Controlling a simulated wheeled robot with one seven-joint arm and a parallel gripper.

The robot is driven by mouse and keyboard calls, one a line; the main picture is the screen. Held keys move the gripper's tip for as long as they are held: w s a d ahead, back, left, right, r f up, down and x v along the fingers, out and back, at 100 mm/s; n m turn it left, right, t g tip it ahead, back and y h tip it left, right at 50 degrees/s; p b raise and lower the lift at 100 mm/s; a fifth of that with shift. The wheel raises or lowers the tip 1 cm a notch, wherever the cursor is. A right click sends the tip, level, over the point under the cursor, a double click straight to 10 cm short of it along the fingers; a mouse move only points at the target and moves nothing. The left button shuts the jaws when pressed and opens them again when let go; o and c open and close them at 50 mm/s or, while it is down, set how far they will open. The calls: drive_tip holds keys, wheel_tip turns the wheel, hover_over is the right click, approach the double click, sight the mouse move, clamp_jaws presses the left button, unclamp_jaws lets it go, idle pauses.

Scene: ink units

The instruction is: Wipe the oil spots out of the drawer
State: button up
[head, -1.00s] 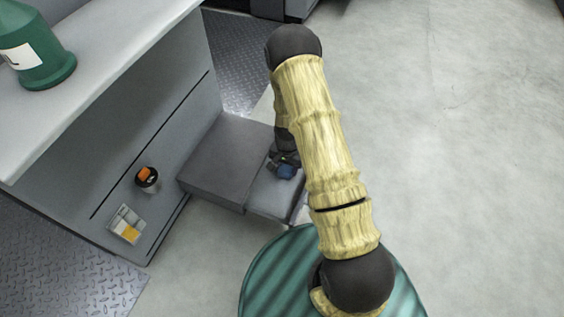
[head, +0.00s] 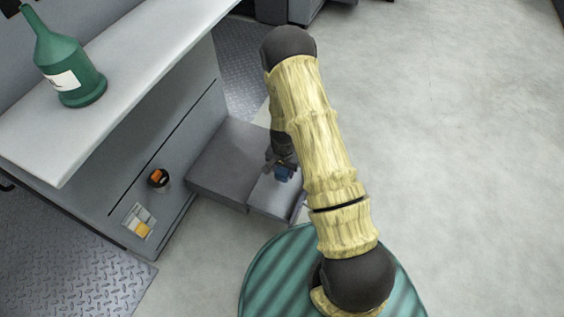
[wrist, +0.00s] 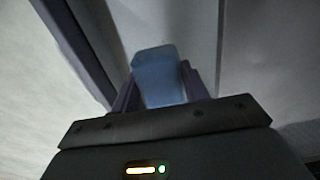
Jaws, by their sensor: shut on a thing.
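The grey drawer (head: 228,168) stands out from the cabinet in the head view, with a darker part towards the cabinet and a paler part under my gripper. My gripper (head: 282,166) is shut on a small blue wiping piece (head: 284,175) over the paler part. In the wrist view the blue piece (wrist: 157,72) sits between the two dark fingers, with a pale surface beyond it. I cannot tell whether it touches that surface. I make out no oil spots; my arm hides part of the drawer.
A green bottle (head: 75,70) stands on the pale countertop (head: 130,85). A dark round holder with something orange (head: 158,178) and a white and yellow label (head: 138,221) are on the cabinet side. Open pale floor (head: 460,150) lies to the right.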

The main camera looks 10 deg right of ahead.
drive_tip(key=shift+s+d+r+p, duration=0.15)
drive_tip(key=shift+r+p, duration=0.15)
drive_tip(key=shift+r, duration=0.2)
drive_tip(key=shift+d+r+p, duration=0.1)
drive_tip(key=shift+r+p, duration=0.2)
drive_tip(key=shift+r, duration=0.2)
drive_tip(key=shift+a+r, duration=0.15)
drive_tip(key=shift+s+a, duration=0.1)
drive_tip(key=shift+a, duration=0.1)
drive_tip(key=shift+r, duration=0.1)
drive_tip(key=w+d+r+n+p, duration=0.1)
drive_tip(key=r+n+p, duration=0.2)
drive_tip(key=r, duration=0.9)
drive_tip(key=w+r+n+p, duration=0.2)
drive_tip(key=r+n+p, duration=0.2)
drive_tip(key=r+p, duration=0.4)
wheel_tip(320, 180, up, 6)
drive_tip(key=shift+d+f, duration=0.2)
drive_tip(key=shift+d, duration=0.15)
